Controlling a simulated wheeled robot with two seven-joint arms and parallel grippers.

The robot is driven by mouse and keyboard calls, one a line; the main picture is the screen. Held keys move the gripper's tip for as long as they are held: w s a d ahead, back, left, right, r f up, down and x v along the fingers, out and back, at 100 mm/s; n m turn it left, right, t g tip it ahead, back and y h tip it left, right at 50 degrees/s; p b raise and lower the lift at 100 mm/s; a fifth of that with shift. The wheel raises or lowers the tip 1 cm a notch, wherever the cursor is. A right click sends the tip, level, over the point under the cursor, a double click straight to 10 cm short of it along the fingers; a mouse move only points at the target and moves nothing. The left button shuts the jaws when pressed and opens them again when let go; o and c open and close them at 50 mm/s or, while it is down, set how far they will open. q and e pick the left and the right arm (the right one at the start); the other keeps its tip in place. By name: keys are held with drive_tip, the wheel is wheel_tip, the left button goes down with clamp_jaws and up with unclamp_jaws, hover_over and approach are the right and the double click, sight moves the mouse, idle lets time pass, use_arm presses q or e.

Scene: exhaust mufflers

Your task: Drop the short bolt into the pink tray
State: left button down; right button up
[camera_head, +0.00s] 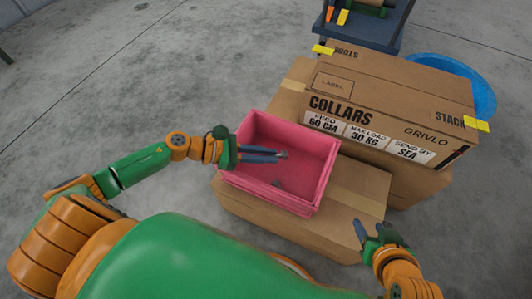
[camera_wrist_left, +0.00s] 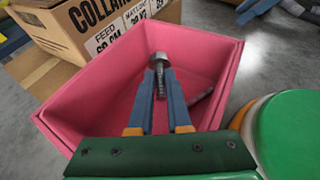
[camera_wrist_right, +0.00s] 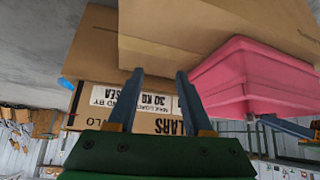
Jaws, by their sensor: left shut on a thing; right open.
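The pink tray (camera_head: 310,150) sits on a cardboard box, its open top facing up. My left gripper (camera_head: 280,155) reaches over the tray from the left, shut on a grey metal bolt. In the left wrist view the bolt (camera_wrist_left: 159,60) has its wide head beyond the fingertips and its threaded shank between the fingers. It hangs above the tray floor, apart from the walls. A small grey piece (camera_wrist_left: 203,95), not clear enough to name, shows inside the tray. My right gripper (camera_head: 372,229) is open and empty, right of and nearer than the tray.
The tray rests on a low cardboard box (camera_head: 240,205). A larger box marked COLLARS (camera_head: 375,95) stands behind and right of it. A blue round tub (camera_head: 483,95) and a dark cart (camera_head: 370,30) are farther back. Grey floor at the left is clear.

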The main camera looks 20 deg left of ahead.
use_arm(q)
drive_tip(key=c, duration=0.8)
unclamp_jaws()
drive_tip(key=p+v, duration=0.1)
drive_tip(key=v, duration=0.6)
drive_tip(key=shift+p, duration=0.35)
use_arm(e)
drive_tip(key=s+d+f+g+h, duration=0.1)
drive_tip(key=s+d+f+g, duration=0.1)
drive_tip(key=s+f+g, duration=0.2)
drive_tip(key=s, duration=0.3)
drive_tip(key=shift+f, duration=0.15)
drive_tip(key=shift+a, duration=0.1)
